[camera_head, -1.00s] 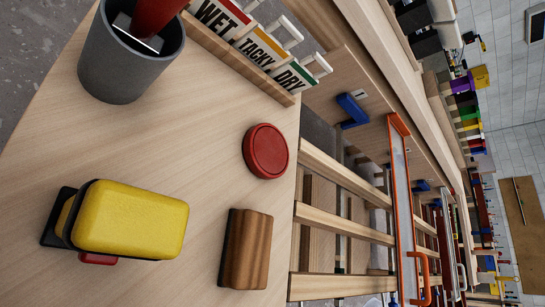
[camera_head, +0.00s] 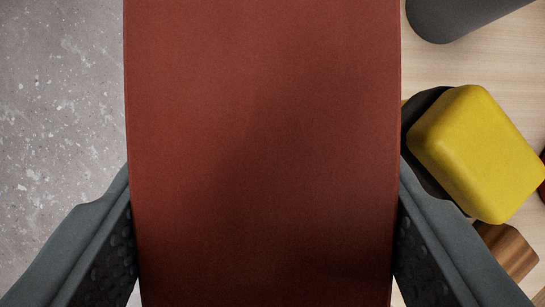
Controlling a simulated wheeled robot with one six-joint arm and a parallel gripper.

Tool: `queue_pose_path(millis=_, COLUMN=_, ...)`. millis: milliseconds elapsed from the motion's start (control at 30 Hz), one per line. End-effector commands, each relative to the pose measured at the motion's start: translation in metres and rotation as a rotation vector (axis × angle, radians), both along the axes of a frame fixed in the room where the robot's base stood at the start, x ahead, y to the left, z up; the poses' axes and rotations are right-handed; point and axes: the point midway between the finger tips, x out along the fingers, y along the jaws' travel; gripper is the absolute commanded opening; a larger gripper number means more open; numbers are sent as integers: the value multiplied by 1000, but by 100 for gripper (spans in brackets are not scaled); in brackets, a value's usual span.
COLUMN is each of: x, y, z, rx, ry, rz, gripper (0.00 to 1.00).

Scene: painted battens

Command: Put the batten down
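A broad, flat red batten (camera_head: 262,120) fills the middle of the view from top to bottom, close to the camera. My gripper (camera_head: 265,245) has one dark finger at each long side of it, low in the picture. Both fingers, with dotted black pads, appear to press against its edges, so the gripper is shut on it. The batten's ends are out of view. It hides what lies behind it, including the near edge of the table, and I cannot tell whether it touches anything below.
To the right is a pale wooden table top (camera_head: 500,65). On it are a yellow block on a black base (camera_head: 475,150), a brown wooden block (camera_head: 510,250) and a dark grey cup (camera_head: 450,18). Speckled grey floor (camera_head: 60,110) lies open on the left.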

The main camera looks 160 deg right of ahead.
Motion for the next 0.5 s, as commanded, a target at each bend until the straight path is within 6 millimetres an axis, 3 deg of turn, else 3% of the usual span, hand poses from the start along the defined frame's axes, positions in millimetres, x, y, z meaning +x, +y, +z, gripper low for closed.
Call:
queue_pose_path(millis=300, x=0, y=0, z=-60, rx=0, ry=0, rz=-1, gripper=15)
queue_pose_path(millis=500, x=1, y=0, z=-77, rx=0, ry=-2, rz=0, gripper=15)
